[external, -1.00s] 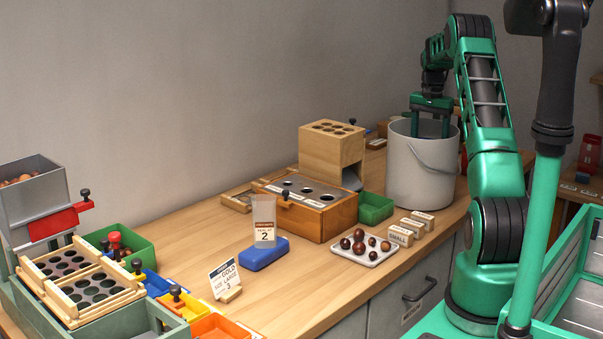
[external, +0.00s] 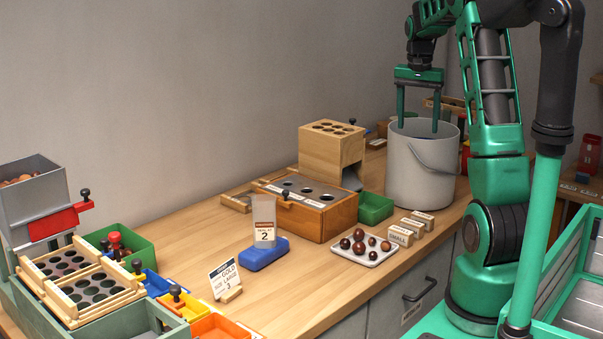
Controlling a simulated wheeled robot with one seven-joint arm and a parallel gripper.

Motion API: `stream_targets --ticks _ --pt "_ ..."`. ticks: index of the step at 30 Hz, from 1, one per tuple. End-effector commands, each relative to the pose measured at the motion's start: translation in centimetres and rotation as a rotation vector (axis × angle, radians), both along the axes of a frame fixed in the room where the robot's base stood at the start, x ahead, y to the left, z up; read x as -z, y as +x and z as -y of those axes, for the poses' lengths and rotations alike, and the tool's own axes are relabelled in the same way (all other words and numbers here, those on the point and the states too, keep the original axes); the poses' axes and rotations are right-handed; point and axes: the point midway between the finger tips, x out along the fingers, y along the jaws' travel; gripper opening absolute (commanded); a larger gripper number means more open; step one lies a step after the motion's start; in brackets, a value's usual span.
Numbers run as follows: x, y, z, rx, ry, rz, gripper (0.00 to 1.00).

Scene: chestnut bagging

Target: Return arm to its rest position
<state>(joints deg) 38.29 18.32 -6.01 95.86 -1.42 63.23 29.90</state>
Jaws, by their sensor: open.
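My gripper (external: 418,127) is above the grey bucket (external: 407,180) at the back right of the counter. Its two green fingers are apart and point down, with the tips at about the bucket's rim. I see nothing between the fingers. The inside of the bucket is mostly hidden. My green arm rises from its base at the right and bends over toward the bucket.
A white tray of chestnuts (external: 344,255), stamp blocks (external: 400,236) and a green bin (external: 374,208) stand near the bucket. A wooden box with holes (external: 325,214) and a taller wooden block (external: 318,150) are to its left. The air above the counter's middle is free.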

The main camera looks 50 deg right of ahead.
Motion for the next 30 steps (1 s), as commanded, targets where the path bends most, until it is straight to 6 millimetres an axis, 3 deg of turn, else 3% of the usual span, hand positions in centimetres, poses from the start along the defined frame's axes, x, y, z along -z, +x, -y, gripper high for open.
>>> stream_targets --ticks 3,9,18,24,30 --pt "-1.6 -2.3 -4.6 -0.077 -0.003 -0.001 0.66" --pt "-2.7 -7.2 -11.8 -0.226 0.004 -0.011 0.66" --pt "-1.5 -16.3 -21.2 -0.459 0.024 -0.02 0.66" --pt "0.7 -22.2 -25.9 -0.608 0.042 -0.02 0.66" --pt "2.5 -25.6 -28.1 -0.695 0.053 -0.022 0.66"
